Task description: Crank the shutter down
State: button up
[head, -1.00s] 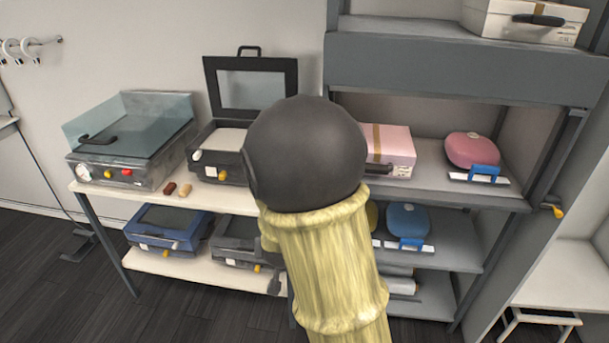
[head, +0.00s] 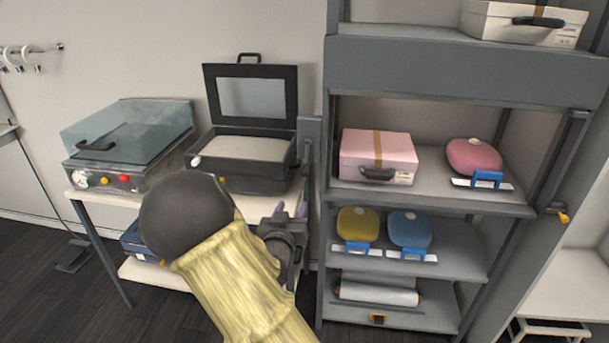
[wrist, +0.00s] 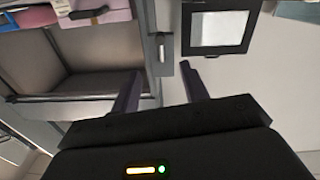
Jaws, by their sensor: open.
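The shutter appears as a wide grey panel (head: 465,70) across the upper part of the shelf unit; the compartments below it are open. A crank-like part with a yellow knob (head: 562,216) is on the unit's right side post. My gripper (head: 290,209) is low in front of the unit's left edge, far left of the yellow knob. It is open and empty; its two dark purple fingers stand apart in the wrist view (wrist: 160,88). Beyond them, the wrist view shows a grey post with a small bracket (wrist: 164,50). My arm hides part of the left table.
The shelf unit holds a pink case (head: 378,155), a pink rounded case (head: 473,155), yellow (head: 357,225) and blue (head: 410,228) cases. An open black case (head: 245,150) and a glass-lidded device (head: 125,140) stand on the left table. Dark floor shows at lower left.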

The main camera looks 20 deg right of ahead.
aim_at(304, 175)
jog(key=p+x, duration=0.3)
jog(key=x, duration=1.4)
jog(key=shift+f, duration=0.1)
grip_shut()
